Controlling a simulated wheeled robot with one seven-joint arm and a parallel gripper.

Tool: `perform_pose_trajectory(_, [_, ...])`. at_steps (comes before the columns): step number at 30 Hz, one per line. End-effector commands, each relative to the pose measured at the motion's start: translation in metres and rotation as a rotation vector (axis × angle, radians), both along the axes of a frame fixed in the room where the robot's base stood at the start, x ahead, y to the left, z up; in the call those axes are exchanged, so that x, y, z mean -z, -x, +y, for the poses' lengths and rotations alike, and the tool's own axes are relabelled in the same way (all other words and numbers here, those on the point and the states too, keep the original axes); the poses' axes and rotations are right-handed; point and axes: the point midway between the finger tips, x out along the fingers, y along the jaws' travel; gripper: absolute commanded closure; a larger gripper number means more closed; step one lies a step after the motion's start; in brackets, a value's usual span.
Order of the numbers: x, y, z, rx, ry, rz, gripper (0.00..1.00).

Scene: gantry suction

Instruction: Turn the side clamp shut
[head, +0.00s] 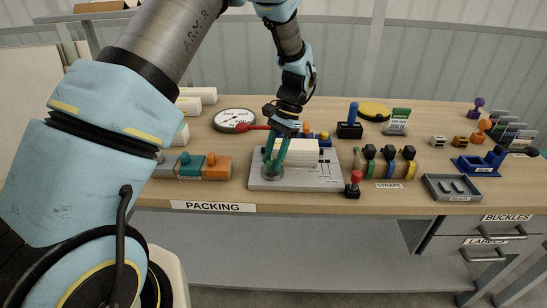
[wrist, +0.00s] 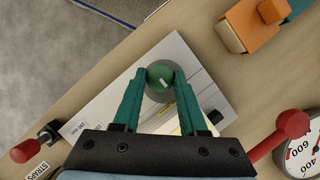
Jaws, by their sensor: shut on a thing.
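The grey fixture plate (head: 322,182) lies near the front edge of the bench with a pale block (head: 297,150) on it. A round green knob (wrist: 159,77) with a short white mark sits on a grey round base at the plate's corner, apparently the side clamp. My gripper (head: 272,166), with teal fingers, reaches down to that corner in the head view. In the wrist view my gripper (wrist: 160,80) has a fingertip on each side of the knob and is shut on it. The fingers hide part of the plate and block.
A red-ended lever (head: 245,127) and a round dial (head: 234,120) stand behind left. Teal and orange blocks (head: 216,167) are left of the plate. A red-topped joystick (head: 354,183) and strap holders (head: 388,163) are at right. A grey tray (head: 453,188) lies farther right.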

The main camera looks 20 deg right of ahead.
Motion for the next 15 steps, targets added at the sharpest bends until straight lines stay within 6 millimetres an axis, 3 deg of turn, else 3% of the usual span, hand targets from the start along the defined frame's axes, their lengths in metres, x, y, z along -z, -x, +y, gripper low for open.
perform_pose_trajectory(2, [0.0005, 0.0005, 0.0002, -0.001, -0.001, 0.001, 1.00])
perform_pose_trajectory(3, [0.0004, 0.0005, 0.0002, 0.000, -0.001, 0.001, 0.57])
perform_pose_trajectory(11, [0.0002, 0.0003, 0.0002, 0.000, -0.001, 0.000, 0.28])
perform_pose_trajectory(15, [0.0001, 0.0002, 0.0001, 0.001, 0.000, 0.000, 0.28])
